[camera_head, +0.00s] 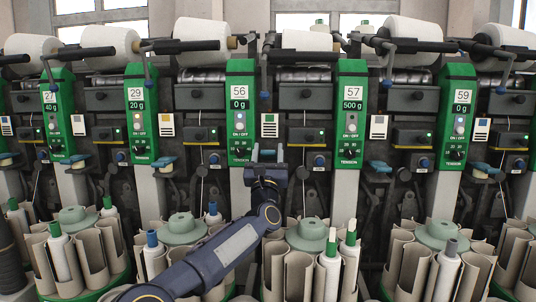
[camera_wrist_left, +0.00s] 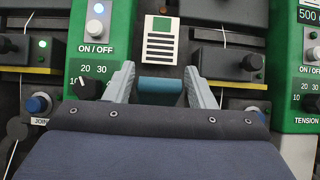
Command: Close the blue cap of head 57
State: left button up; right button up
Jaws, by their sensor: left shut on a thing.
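Head 57 (camera_head: 349,120) is the green panel marked 57 and 500 g, right of the picture's middle. Head 56 (camera_head: 240,120) stands to its left. My left gripper (camera_head: 267,153) reaches up between these two panels. In the left wrist view its two grey fingers (camera_wrist_left: 160,78) are shut on a blue cap (camera_wrist_left: 160,86), one finger at each end. The cap lies level below a striped label card. Another blue cap (camera_head: 380,166) sits just right of head 57's panel, with nothing holding it. My right gripper is not in view.
Several bobbins in beige holders (camera_head: 300,270) stand along the bottom. Large white yarn cones (camera_head: 410,30) and black arms line the top. A black box (camera_wrist_left: 238,62) with a knob and a blue button (camera_wrist_left: 258,114) lie close right of the fingers.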

pick_arm(q)
jog(key=o, duration=1.3)
jog(key=shift+s+f, duration=0.3)
jog(key=shift+s, duration=0.05)
jog(key=s+f+b, duration=0.1)
jog(key=s, duration=1.2)
jog(key=shift+s, duration=0.4)
